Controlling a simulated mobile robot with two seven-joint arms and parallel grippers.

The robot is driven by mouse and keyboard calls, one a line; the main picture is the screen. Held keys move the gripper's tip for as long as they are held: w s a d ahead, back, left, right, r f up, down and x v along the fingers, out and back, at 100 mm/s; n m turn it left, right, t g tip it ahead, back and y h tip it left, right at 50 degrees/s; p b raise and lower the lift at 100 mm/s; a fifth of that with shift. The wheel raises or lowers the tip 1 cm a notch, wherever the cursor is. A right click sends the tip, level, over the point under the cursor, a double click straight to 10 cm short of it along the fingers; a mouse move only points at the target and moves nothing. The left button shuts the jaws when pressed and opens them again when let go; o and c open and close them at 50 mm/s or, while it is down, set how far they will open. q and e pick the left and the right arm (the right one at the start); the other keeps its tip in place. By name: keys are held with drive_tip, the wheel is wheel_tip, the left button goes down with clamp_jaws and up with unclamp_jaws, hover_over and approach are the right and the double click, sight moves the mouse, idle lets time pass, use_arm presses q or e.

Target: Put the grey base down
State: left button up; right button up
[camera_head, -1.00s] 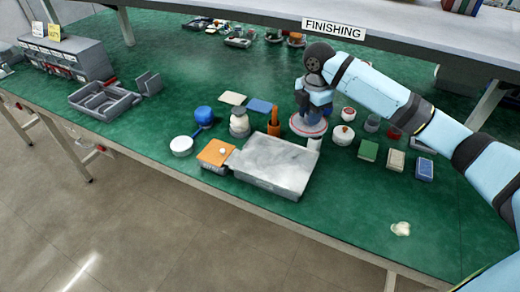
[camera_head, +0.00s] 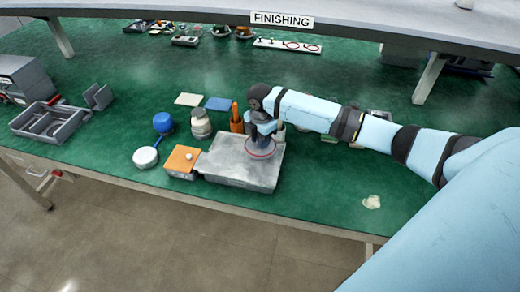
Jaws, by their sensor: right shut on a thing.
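My right gripper (camera_head: 262,136) points down, shut on the grey base, a round piece with a red ring (camera_head: 260,152). The base is over the back right part of the large grey slab-like tray (camera_head: 228,172). Its grey blends with the tray, so I cannot tell whether it touches the tray or hangs just above it. The fingertips are small and partly hidden by the wrist. My left gripper is not in view.
An orange-topped box (camera_head: 182,159), a white disc (camera_head: 145,157), a blue container (camera_head: 163,122), a pale jar (camera_head: 200,123) and an orange holder (camera_head: 237,117) stand close by. A shelf (camera_head: 370,35) overhangs the back.

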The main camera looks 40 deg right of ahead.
drive_tip(key=shift+f, duration=2.65)
drive_tip(key=shift+f, duration=0.1)
drive_tip(key=o, duration=0.9)
drive_tip(key=shift+o, duration=0.2)
